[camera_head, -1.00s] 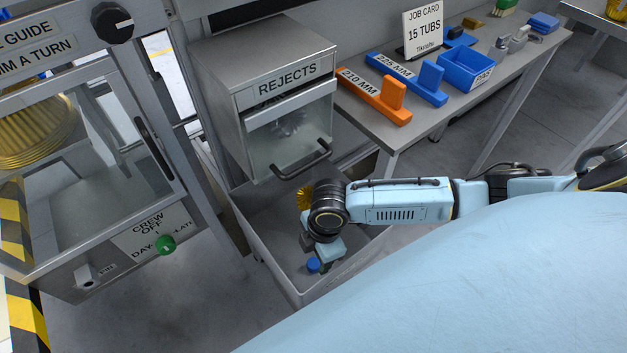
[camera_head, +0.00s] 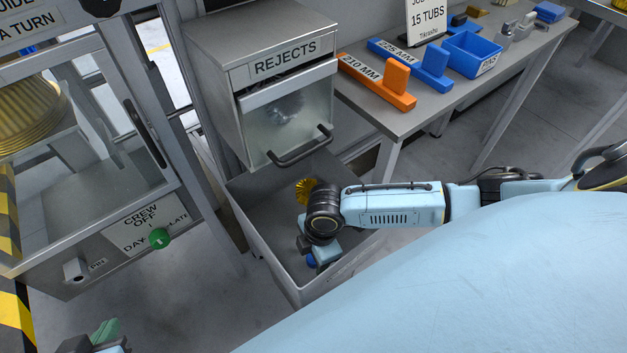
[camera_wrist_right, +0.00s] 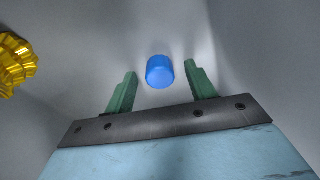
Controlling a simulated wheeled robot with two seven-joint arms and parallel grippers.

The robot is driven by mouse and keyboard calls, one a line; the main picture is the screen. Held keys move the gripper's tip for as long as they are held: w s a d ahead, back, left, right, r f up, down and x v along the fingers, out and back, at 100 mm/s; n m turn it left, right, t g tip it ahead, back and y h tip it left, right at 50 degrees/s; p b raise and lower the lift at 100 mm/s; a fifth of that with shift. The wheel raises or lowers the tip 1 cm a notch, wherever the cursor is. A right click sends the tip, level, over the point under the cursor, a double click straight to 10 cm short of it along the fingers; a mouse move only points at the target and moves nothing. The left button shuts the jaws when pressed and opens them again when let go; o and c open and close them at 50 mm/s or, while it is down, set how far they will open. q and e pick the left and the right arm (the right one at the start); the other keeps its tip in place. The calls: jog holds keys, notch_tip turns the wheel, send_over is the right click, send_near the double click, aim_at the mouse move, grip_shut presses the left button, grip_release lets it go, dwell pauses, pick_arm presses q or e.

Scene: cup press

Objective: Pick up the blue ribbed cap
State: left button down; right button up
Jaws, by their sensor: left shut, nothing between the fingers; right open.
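The blue cap (camera_wrist_right: 160,71) lies in the grey bin (camera_head: 262,243). In the head view only a small part of the cap (camera_head: 310,261) shows beneath my right gripper (camera_head: 318,262). In the right wrist view my right gripper (camera_wrist_right: 160,74) is open, with its green fingers on either side of the cap and a gap to each. The cap sits at about the level of the fingertips, and I cannot tell its depth between them. Ribs on its side are hard to make out. My left gripper (camera_head: 106,333) is shut and empty at the lower left edge, partly cut off.
A gold fluted piece (camera_head: 305,190) lies in the bin beside my right wrist; it also shows in the right wrist view (camera_wrist_right: 14,62). The bin walls surround my right gripper. The rejects box (camera_head: 285,120) and its handle stand just above the bin. A bench (camera_head: 395,125) is behind.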

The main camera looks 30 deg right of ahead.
jog(key=shift+c, duration=0.3)
jog(key=c, duration=1)
jog(key=shift+o, duration=0.2)
